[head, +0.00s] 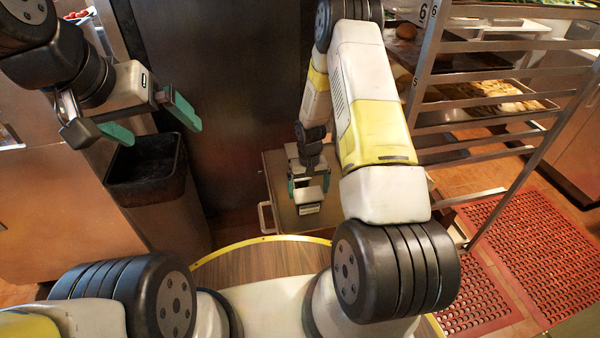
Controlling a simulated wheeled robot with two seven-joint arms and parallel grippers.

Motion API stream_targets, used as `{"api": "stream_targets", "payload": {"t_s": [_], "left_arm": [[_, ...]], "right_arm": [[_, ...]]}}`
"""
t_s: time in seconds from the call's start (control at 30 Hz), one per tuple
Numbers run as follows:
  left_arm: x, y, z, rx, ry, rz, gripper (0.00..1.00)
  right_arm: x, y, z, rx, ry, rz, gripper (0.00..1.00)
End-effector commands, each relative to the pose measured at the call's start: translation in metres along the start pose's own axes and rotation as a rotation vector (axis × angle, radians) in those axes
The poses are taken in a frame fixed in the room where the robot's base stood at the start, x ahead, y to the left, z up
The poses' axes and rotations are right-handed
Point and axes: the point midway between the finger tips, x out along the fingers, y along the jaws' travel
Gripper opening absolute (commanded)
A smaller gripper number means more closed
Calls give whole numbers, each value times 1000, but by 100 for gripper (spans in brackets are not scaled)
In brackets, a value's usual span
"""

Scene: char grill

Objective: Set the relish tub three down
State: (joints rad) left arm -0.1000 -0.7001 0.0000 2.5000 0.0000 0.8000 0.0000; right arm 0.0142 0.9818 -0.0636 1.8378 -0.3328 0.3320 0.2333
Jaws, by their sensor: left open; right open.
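I cannot make out a relish tub for certain in the head view. My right gripper (308,190) points down over a grey metal top with a side handle (275,168), its green-tipped fingers apart. A small pale block (309,199) shows at the fingers; I cannot tell whether it is part of the gripper or a separate thing. My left gripper (160,131) is open at the upper left, its green fingers wide apart with nothing between them, above a dark bin.
The dark open bin (146,172) stands at the left beside a cabinet (45,205). A metal rack (462,108) with several levels and trays of food stands at the right. Red perforated mats (530,240) cover the floor there. A dark panel (222,90) stands behind.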

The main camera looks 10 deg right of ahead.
Motion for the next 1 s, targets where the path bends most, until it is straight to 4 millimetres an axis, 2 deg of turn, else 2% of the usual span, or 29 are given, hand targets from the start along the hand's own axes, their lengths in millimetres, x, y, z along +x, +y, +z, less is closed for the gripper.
{"api": "stream_targets", "payload": {"t_s": [0.03,0.2,0.33,0.53,0.63,0.67,0.77,0.83,1.0], "left_arm": [[0,0,0,0,0,0,100],[0,0,0,0,0,0,100],[0,0,0,0,0,0,100],[0,0,0,0,0,0,100],[0,0,0,0,0,0,100],[0,0,0,0,0,0,100],[0,0,0,0,0,0,100],[0,0,0,0,0,0,100],[0,0,0,0,0,0,100]], "right_arm": [[-13,0,-2,1,5,0,100],[-50,0,-1,-1,4,0,100],[-71,0,-1,0,4,0,100],[-91,0,-1,0,5,0,100],[-117,0,-1,2,28,-3,100],[-129,0,-1,4,40,-5,100],[-180,0,4,10,89,-14,100],[-221,-1,13,15,130,-24,100],[-309,-5,49,19,226,-51,100]]}}
